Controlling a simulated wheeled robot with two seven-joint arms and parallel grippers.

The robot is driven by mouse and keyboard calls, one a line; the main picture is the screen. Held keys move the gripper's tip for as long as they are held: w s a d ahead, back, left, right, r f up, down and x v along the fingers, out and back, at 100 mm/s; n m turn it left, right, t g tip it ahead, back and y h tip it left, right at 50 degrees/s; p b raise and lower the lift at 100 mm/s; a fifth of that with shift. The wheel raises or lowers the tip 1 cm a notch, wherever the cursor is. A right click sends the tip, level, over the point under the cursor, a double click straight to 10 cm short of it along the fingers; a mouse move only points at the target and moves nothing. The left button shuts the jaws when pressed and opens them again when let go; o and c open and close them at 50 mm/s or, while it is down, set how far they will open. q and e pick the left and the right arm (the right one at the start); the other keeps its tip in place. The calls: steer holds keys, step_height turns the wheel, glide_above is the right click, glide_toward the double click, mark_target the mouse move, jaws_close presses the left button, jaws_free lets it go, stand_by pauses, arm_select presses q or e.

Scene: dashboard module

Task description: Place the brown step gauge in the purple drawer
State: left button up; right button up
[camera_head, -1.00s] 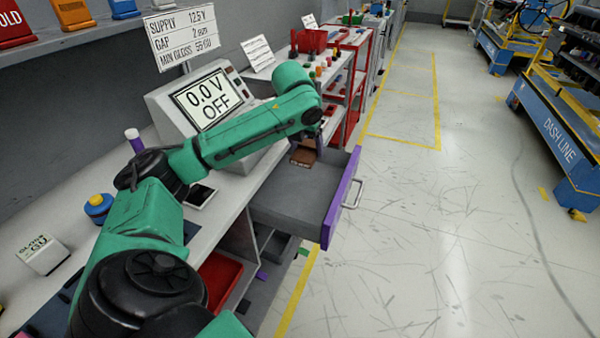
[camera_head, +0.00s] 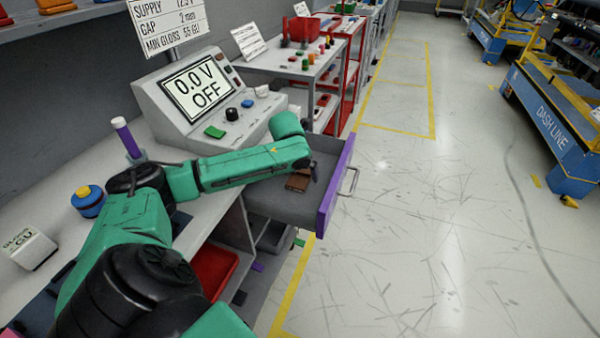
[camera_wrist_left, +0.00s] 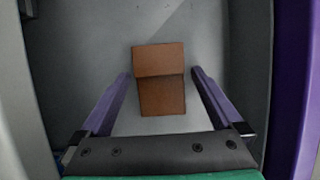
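The brown step gauge (camera_wrist_left: 160,80) lies inside the open drawer with the purple front (camera_head: 335,188). It also shows in the head view (camera_head: 298,182), near the middle of the grey drawer floor. My left gripper (camera_wrist_left: 160,82) points down into the drawer. Its two purple fingers stand on either side of the gauge with a gap on each side, so it is open. In the head view my left arm hides most of the gripper. The purple drawer front also shows at the right of the wrist view (camera_wrist_left: 296,90). My right gripper is not in view.
A grey meter box (camera_head: 212,105) reading 0.0 V OFF stands on the bench behind my left arm. A purple cylinder with a white cap (camera_head: 127,138) and a blue-yellow round piece (camera_head: 88,200) are on the bench. A red bin (camera_head: 212,270) sits below. The floor right of the drawer is clear.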

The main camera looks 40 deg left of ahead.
arm_select(q)
steer(key=p+v, duration=0.1)
steer(key=v, duration=1.1)
